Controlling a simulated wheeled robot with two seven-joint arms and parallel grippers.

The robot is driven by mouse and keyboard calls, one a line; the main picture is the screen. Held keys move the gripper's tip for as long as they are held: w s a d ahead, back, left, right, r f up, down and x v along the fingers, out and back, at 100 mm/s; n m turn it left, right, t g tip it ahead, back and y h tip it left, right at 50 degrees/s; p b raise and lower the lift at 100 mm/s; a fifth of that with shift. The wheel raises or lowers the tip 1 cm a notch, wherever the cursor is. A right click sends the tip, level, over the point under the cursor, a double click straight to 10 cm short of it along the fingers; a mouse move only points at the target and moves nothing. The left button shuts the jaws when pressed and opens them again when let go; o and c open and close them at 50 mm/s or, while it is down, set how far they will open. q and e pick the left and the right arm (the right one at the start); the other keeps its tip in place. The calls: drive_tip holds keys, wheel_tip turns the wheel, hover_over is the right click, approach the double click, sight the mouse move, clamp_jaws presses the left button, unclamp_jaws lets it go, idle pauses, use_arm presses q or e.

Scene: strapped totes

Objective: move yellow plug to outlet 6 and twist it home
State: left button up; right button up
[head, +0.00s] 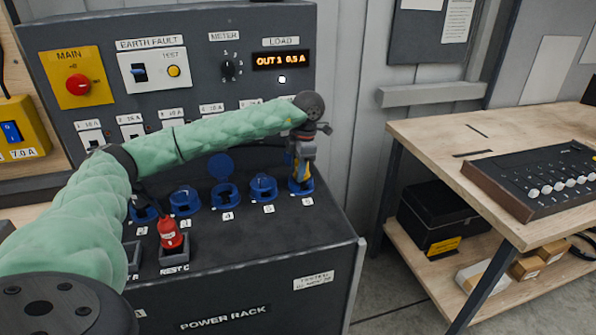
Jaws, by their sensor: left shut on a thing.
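My left arm reaches across the power rack from the left. Its gripper (302,150) points down at the right end of the blue outlet row and is shut on the yellow plug (307,171). Only a narrow strip of the plug shows below the jaws. The plug is upright over outlet 6 (300,187), the rightmost blue outlet, and its lower end meets the socket in the picture. How deep it sits and how far it is turned cannot be told. My right gripper is not in view.
Other blue outlets (264,187) run left along the rack top. A red plug (170,235) stands in the REST C holder (174,250). The upright panel (200,40) with switches and a lit display (282,60) rises behind. A wooden bench (430,130) stands right, across a gap.

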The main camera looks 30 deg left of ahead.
use_arm(q)
drive_tip(key=shift+d+f+m+b, duration=0.1)
drive_tip(key=shift+d+m+b, duration=0.05)
drive_tip(key=shift+m+b, duration=0.3)
drive_tip(key=shift+w+m+b, duration=0.15)
drive_tip(key=shift+m+b, duration=0.15)
drive_tip(key=shift+m, duration=0.25)
idle(0.4)
drive_tip(key=shift+m+b, duration=0.3)
drive_tip(key=shift+m, duration=0.1)
drive_tip(key=shift+m+b, duration=0.35)
drive_tip(key=shift+m, duration=0.05)
